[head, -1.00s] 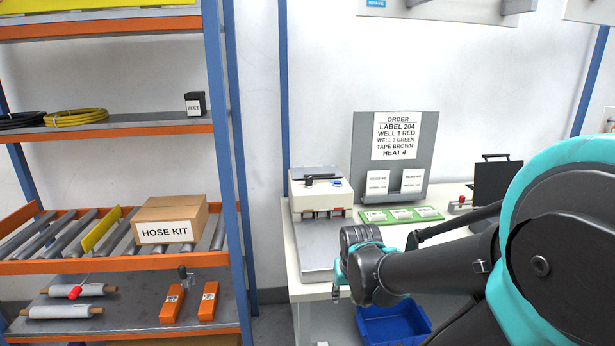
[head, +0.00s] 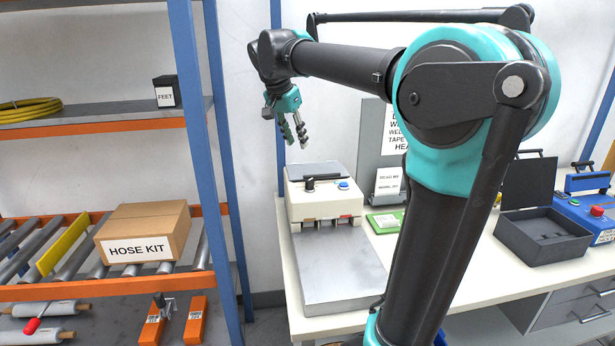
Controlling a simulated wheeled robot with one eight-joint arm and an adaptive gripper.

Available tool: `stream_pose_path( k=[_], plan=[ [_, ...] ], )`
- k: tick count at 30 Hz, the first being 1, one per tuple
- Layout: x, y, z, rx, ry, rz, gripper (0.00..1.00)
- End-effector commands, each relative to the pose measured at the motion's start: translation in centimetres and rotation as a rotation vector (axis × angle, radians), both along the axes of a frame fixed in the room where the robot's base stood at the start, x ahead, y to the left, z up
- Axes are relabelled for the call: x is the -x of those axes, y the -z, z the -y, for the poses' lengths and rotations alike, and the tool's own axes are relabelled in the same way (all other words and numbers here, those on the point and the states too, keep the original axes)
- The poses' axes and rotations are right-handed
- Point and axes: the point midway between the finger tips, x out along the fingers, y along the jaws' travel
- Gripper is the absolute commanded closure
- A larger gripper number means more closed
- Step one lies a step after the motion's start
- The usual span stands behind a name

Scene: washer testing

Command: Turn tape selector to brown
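A cream-coloured machine (head: 328,202) stands on the white bench, with a grey plate in front of it. On its top are a black knob (head: 309,184), a black bar and a blue button (head: 343,184). The colour that the knob points to is too small to read. The order sheet (head: 396,130) behind it is mostly hidden by my arm. My gripper (head: 295,136) hangs above and slightly left of the machine, apart from it. Its fingers point down, look parted and hold nothing visible.
A blue shelf post (head: 185,110) stands left of the bench. The shelf holds a HOSE KIT box (head: 145,232). A black open case (head: 540,236) and a blue device (head: 588,212) with a red button stand at the right. The grey plate (head: 342,268) is clear.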

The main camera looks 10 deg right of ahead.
Motion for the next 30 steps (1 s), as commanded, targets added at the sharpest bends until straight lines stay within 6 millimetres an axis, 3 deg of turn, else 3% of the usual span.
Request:
stream_pose_path(
  k=[21, 30],
  plan=[
    [-3.6, 12.4, 3.7, -0.001, 0.0, -0.001, 0.68],
    [-4.4, 15.3, 4.5, -0.001, 0.0, -0.001, 0.68]
  ],
)
